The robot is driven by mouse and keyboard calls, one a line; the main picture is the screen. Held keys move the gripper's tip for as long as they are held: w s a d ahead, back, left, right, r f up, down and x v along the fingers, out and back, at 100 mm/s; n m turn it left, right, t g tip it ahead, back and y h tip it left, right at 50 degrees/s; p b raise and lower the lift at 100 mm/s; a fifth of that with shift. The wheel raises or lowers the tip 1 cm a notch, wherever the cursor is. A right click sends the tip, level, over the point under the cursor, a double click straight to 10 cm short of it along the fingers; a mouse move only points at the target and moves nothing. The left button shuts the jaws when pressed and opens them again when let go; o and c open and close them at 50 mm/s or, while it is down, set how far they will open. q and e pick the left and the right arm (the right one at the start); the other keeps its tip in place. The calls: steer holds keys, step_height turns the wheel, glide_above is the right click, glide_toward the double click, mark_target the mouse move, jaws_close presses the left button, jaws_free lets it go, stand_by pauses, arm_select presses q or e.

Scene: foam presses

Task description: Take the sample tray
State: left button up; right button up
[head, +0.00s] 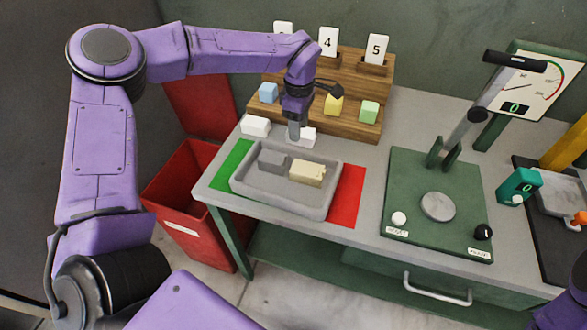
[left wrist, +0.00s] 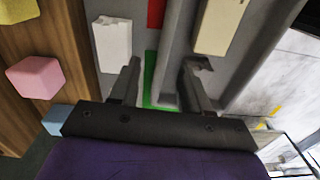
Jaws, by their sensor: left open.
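The sample tray (head: 277,199) is a grey, shallow, open box lying across a green and red mat on the bench. A dark grey block (head: 272,161) and a cream block (head: 307,173) lie in it. My left gripper (head: 294,134) is open and points down at the tray's far rim, beside a white block. In the left wrist view the tray's wall (left wrist: 175,50) runs between the two open fingers (left wrist: 160,88), and the cream block (left wrist: 221,24) shows inside. I cannot tell whether the fingers touch the wall. My right gripper is out of view.
White blocks (head: 256,126) stand just behind the tray. A wooden stepped stand (head: 313,119) with coloured blocks and number cards is at the back. A green press (head: 425,235) stands to the right. A red bin (head: 185,205) is on the floor left of the bench.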

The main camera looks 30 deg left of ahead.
mark_target(299, 150)
arm_select(q)
steer(key=shift+s+f, duration=0.75)
steer(key=f, duration=0.2)
steer(key=w+f+p, duration=0.1)
steer(key=f, duration=0.1)
steer(key=f+p, duration=0.1)
steer(key=shift+w+d+f, duration=0.15)
steer(key=shift+d+f, duration=0.15)
steer(key=shift+f, duration=0.1)
steer(key=shift+s+r, duration=0.1)
steer(key=shift+s, duration=0.2)
jaws_close()
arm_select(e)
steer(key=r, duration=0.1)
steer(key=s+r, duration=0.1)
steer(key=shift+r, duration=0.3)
